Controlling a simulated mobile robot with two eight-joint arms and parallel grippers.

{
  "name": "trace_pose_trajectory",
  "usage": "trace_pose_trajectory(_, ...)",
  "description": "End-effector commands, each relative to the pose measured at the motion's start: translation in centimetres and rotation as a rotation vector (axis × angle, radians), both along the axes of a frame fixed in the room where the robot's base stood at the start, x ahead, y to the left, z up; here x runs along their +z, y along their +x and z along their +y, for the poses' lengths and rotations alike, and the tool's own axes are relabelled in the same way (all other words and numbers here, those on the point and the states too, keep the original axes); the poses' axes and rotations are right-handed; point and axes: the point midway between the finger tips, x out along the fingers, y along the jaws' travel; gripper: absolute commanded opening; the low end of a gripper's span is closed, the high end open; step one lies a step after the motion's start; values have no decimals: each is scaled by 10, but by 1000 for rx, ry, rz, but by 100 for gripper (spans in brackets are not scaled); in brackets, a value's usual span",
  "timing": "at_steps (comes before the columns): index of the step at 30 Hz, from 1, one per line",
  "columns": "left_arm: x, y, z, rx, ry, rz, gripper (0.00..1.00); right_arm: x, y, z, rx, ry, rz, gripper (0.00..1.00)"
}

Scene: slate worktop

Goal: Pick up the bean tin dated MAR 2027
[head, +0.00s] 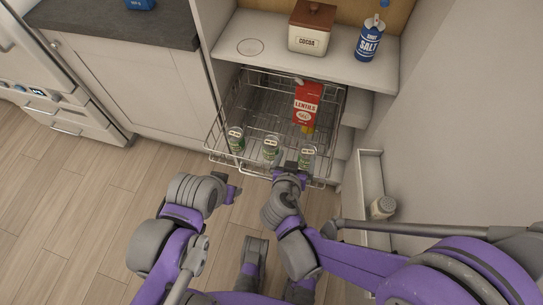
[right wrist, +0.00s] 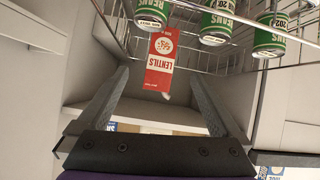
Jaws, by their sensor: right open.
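Three green bean tins stand along the front of the pulled-out wire basket in the head view: a left tin (head: 236,142), a middle tin (head: 271,150) and a right tin (head: 307,157). The right wrist view shows the tins (right wrist: 216,24) upside down at the top, with BEANS labels and white date patches. Part of "202" shows, but I cannot read a full date. My right gripper (head: 290,172) is in front of the basket, near the middle and right tins; its fingers (right wrist: 158,74) are apart and empty. My left gripper (head: 231,191) is lower left, its jaws unclear.
A red lentils box (head: 306,103) stands behind the right tin in the basket (head: 222,150). A narrow rack with a pale jar (head: 382,207) is at right.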

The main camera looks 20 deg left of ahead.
Motion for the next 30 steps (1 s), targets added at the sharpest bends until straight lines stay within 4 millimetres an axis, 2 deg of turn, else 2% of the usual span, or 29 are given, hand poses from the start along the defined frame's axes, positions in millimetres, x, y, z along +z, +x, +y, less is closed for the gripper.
trace_pose_trajectory(1, -28, 1, 0, 0, 0, 10, 50, -32, -2, 26, 35, 23, -35, 100)
trace_pose_trajectory(3, -43, 3, 0, 0, 0, 15, 50, -48, -6, 50, 64, 52, -83, 100)
trace_pose_trajectory(6, -57, 4, 0, 0, 0, 20, 50, -63, -11, 73, 95, 88, -129, 100)
trace_pose_trajectory(9, -62, 5, 0, 0, 0, 22, 50, -69, -14, 85, 112, 108, -154, 100)
trace_pose_trajectory(13, -64, 5, 0, 0, 0, 22, 50, -73, -7, 89, 113, 115, -163, 100)
trace_pose_trajectory(21, -72, 6, 0, 0, 0, 25, 50, -88, 31, 93, 112, 113, -162, 100)
trace_pose_trajectory(26, -75, 6, 0, 0, 0, 25, 50, -92, 41, 94, 112, 114, -162, 100)
trace_pose_trajectory(30, -82, 7, 0, 0, 0, 28, 50, -101, 57, 94, 110, 114, -161, 100)
